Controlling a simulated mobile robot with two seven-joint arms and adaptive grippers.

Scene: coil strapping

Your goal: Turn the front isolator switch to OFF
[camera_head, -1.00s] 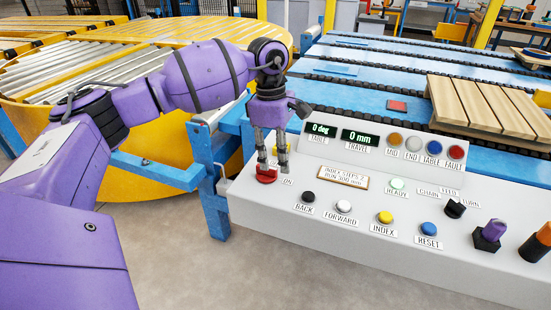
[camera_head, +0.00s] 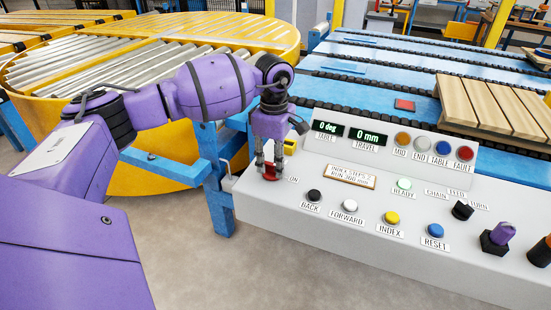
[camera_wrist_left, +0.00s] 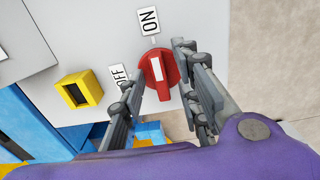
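The isolator switch is a red knob with a white bar at the left end of the grey console; it shows in the wrist view (camera_wrist_left: 157,68) and partly behind my fingers in the head view (camera_head: 270,174). Its white bar points roughly toward the ON label (camera_wrist_left: 149,20). The OFF label (camera_wrist_left: 118,77) lies to its left in the wrist view, partly covered by a finger. My left gripper (camera_head: 270,168) is over the switch with its fingers apart, one on each side of the knob. I cannot tell whether they touch it.
The console (camera_head: 390,262) carries several buttons and lamps, including a black BACK button (camera_head: 314,196) right of the switch. A yellow-framed box (camera_wrist_left: 78,92) sits beside the switch. The blue conveyor (camera_head: 360,95) lies behind, and the yellow turntable (camera_head: 160,185) is at left.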

